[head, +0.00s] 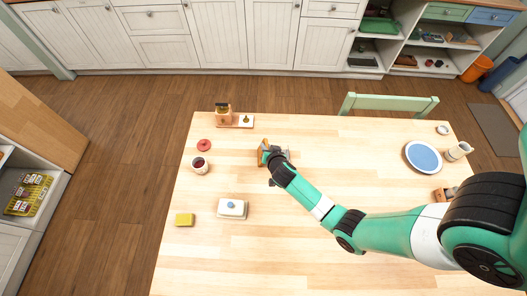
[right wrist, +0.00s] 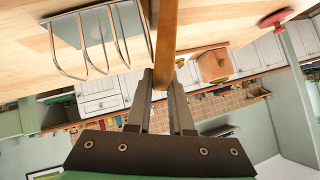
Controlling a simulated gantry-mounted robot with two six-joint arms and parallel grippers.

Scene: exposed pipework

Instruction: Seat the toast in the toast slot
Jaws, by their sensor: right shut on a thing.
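The toast (right wrist: 166,40) is a brown slab seen nearly edge-on in the right wrist view. My right gripper (right wrist: 160,82) is shut on its lower part. In the head view my right gripper (head: 270,155) is over the left-middle of the table, with the brown toast (head: 262,146) at its tip. The toast rack (right wrist: 88,42), with several wire loops on a grey base, lies just left of the toast in the wrist view. The toast appears beside the loops, not between them. In the head view the rack (head: 285,153) is mostly hidden behind my gripper. My left gripper is not in view.
A grinder (head: 222,112) on a board, a red item (head: 204,145), a mug (head: 200,165), a butter dish (head: 232,209) and a yellow block (head: 185,219) stand to the left. A blue plate (head: 423,157) and a pitcher (head: 458,150) are at right. The table's front middle is clear.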

